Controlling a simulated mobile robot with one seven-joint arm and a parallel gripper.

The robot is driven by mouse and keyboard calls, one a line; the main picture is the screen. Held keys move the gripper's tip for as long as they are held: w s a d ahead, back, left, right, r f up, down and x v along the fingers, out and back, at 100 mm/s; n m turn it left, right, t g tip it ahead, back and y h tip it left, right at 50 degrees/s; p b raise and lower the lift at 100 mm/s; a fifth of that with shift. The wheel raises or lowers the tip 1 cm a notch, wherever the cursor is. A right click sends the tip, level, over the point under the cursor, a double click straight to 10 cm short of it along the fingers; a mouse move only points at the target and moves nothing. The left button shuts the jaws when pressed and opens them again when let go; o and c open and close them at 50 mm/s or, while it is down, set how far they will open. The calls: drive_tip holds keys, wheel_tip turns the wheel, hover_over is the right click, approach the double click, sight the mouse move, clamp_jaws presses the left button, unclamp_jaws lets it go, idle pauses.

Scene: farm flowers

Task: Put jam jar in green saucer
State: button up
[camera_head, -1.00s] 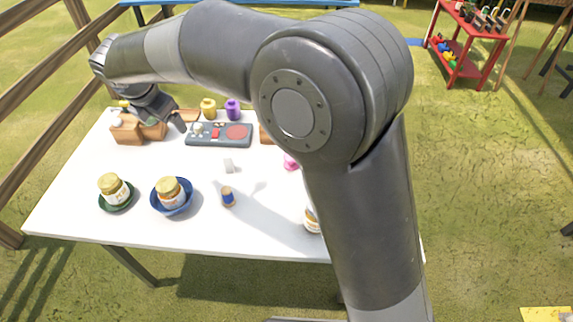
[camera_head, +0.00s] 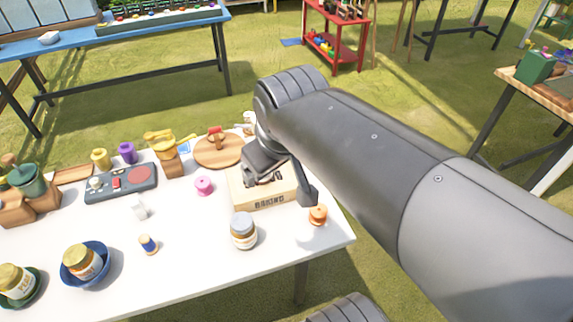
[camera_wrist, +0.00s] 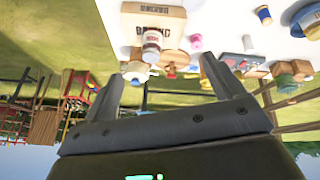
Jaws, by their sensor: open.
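The green saucer (camera_head: 38,291) is at the near left of the white table, with a gold-lidded jar (camera_head: 14,281) standing in it. Another gold-lidded jar (camera_head: 82,262) stands in a blue bowl (camera_head: 104,256). A white-lidded jar (camera_head: 243,231) stands upright near the table's front edge. In the wrist view, a small jar with a red and white label (camera_wrist: 152,46) stands by the box, seen beyond and between my fingers. My gripper (camera_wrist: 160,78) is open and empty.
A box marked BAKING (camera_head: 268,203) lies under my gripper. An orange spool (camera_head: 318,214), pink spool (camera_head: 204,186) and blue spool (camera_head: 148,244) stand nearby. A round board (camera_head: 215,151) and grey control panel (camera_head: 122,184) are behind. The front middle is mostly clear.

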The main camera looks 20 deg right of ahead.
drive_tip(key=s+d+m, duration=0.1)
drive_tip(key=s+f+m, duration=0.1)
drive_tip(key=s+d+f+m, duration=0.1)
drive_tip(key=s, duration=0.1)
drive_tip(key=shift+d+m, duration=0.3)
drive_tip(key=shift+m, duration=0.1)
